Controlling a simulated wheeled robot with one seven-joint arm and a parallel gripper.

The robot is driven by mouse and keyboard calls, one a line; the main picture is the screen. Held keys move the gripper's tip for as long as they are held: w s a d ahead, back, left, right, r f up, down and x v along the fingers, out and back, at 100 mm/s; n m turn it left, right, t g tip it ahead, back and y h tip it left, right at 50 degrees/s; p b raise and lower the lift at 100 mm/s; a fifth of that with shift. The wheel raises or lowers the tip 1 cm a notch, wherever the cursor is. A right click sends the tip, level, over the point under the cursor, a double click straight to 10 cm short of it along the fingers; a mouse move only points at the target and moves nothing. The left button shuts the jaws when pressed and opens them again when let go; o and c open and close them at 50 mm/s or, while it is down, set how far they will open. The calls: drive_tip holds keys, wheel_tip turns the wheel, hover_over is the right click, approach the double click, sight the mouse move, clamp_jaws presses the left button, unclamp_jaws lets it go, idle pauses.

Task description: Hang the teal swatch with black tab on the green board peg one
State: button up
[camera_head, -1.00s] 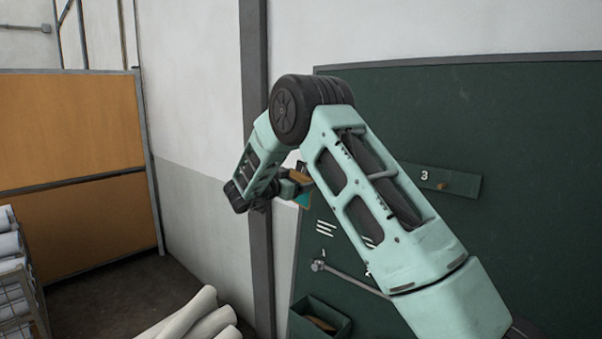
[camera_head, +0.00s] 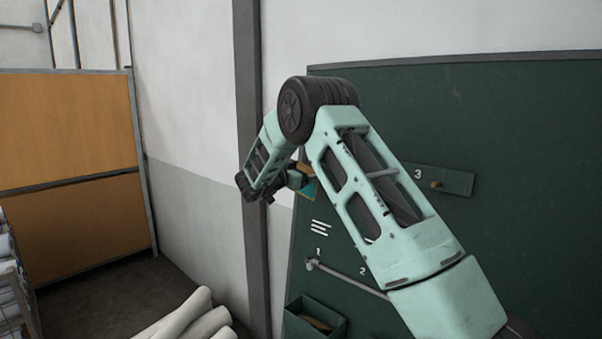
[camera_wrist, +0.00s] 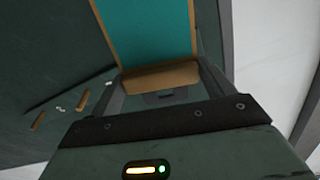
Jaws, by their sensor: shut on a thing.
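My gripper (camera_head: 302,177) is shut on the teal swatch, held in front of the green board's left edge. In the head view only a small teal piece of the swatch (camera_head: 309,189) shows below the jaws. In the wrist view the swatch (camera_wrist: 146,32) is a broad teal panel with tan edges, stretching away from my gripper (camera_wrist: 160,88). I cannot make out the black tab clearly. The green board (camera_head: 500,120) has a label 1 at its lower left, above the end of a grey rod (camera_head: 345,276). Peg one itself is not clear.
A wooden peg (camera_head: 436,184) stands by label 3. Label 2 is partly beside my arm, which hides the middle of the board. A green bin (camera_head: 300,327) sits low on the board. White rolls (camera_head: 185,318) lie below left. A dark post (camera_head: 247,130) stands left of the board.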

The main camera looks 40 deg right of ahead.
drive_tip(key=d+f, duration=0.1)
drive_tip(key=d, duration=0.5)
drive_tip(key=shift+w, duration=0.2)
idle(0.4)
drive_tip(key=shift+f, duration=0.1)
idle(0.5)
drive_tip(key=o, duration=0.9)
drive_tip(key=shift+a, duration=0.1)
